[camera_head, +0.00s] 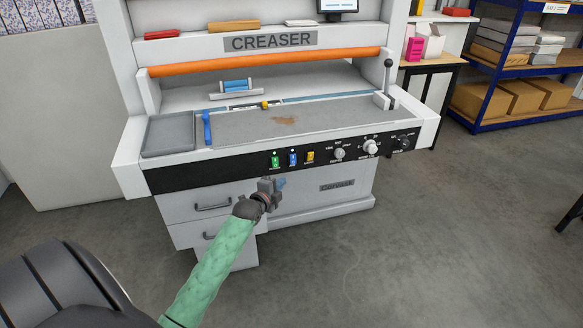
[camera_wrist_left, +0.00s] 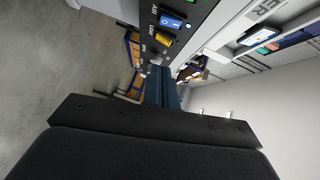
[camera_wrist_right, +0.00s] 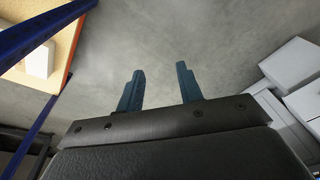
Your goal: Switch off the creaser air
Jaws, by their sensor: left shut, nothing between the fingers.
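The creaser's black control panel (camera_head: 228,170) carries green (camera_head: 275,160), blue (camera_head: 293,158) and yellow (camera_head: 311,157) switches in a row. In the left wrist view, the blue switch (camera_wrist_left: 170,20) has AIR lettered beside it, and the yellow switch (camera_wrist_left: 163,39) has LIGHT. I cannot tell which way the blue rocker is set. My left gripper (camera_head: 282,183) is shut and empty, just below the blue switch and apart from the panel; its blue fingers also show in the left wrist view (camera_wrist_left: 160,78). My right gripper (camera_wrist_right: 158,85) is open and empty over bare floor.
To the right of the switches are several dark and grey knobs (camera_head: 370,147). A lever (camera_head: 388,75) stands at the bed's right end. Drawer handles (camera_head: 212,205) project below. Floor in front is clear.

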